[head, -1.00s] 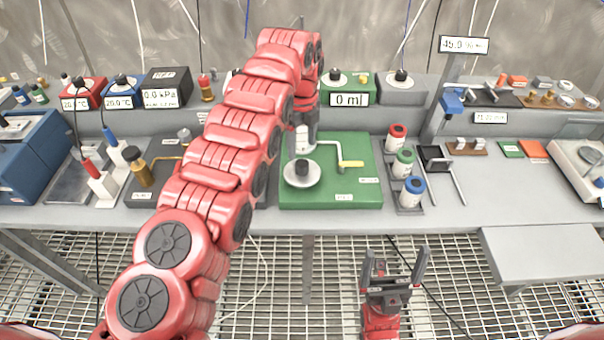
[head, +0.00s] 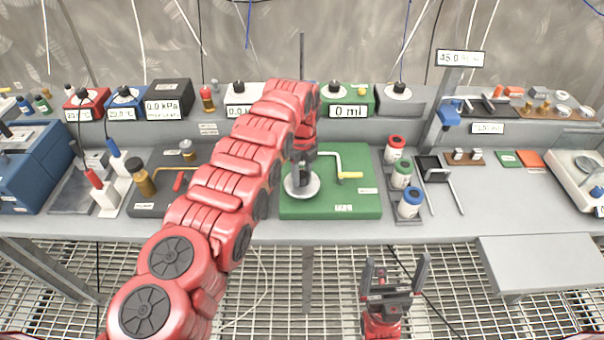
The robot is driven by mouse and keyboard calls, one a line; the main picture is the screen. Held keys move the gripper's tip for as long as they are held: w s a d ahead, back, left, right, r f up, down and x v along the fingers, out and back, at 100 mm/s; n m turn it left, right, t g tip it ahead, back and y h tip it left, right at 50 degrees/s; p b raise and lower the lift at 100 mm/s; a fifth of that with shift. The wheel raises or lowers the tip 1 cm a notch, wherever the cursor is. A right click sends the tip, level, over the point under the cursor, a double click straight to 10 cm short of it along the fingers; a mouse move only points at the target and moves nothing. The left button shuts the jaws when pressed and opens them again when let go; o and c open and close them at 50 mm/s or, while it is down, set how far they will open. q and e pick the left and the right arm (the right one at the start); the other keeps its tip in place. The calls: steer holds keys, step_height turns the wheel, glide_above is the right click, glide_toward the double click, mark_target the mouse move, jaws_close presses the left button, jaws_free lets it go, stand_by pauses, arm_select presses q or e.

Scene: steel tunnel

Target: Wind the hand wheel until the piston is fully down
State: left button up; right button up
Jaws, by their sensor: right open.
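A green base plate (head: 335,205) stands on the bench at mid-picture. A pale round wheel-like disc (head: 302,190) sits on its left part, with a dark part on top. A white crank rod with a yellow handle (head: 350,175) extends to the right above the plate. My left gripper (head: 301,172) points down at the disc; its fingers blend with the dark part, so I cannot tell whether they grip it. No piston can be made out; my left arm covers the area behind the disc. My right gripper (head: 395,262) is open and empty, in front of the bench.
A green box reading "0 ml" (head: 348,98) stands on the shelf behind. A rack with red, green and blue capped bottles (head: 402,175) is just right of the plate.

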arm_select(q)
jaws_close()
